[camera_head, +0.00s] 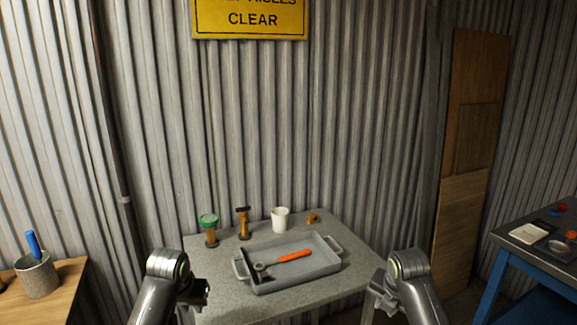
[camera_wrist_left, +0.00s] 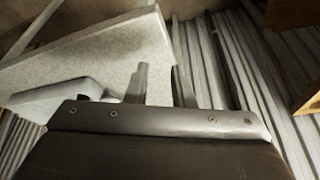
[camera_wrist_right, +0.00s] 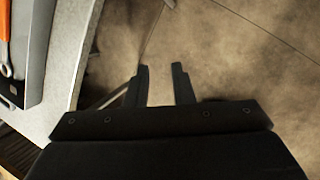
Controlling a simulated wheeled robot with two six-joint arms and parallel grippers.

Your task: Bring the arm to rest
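My left gripper (camera_head: 196,291) is at the near left edge of the grey table. In the left wrist view its two fingers (camera_wrist_left: 160,85) stand apart with nothing between them. My right gripper (camera_head: 379,287) is at the table's near right edge. In the right wrist view its fingers (camera_wrist_right: 162,86) are apart and empty, over bare floor. Neither gripper touches an object that I can see.
The grey table (camera_head: 215,290) holds a grey tray (camera_head: 323,268) with an orange-handled tool (camera_head: 295,256), a white cup (camera_head: 280,219), a green-topped item (camera_head: 209,221) and a brown upright item (camera_head: 244,223). A wooden table (camera_head: 66,287) is left, a blue-framed bench (camera_head: 493,292) right.

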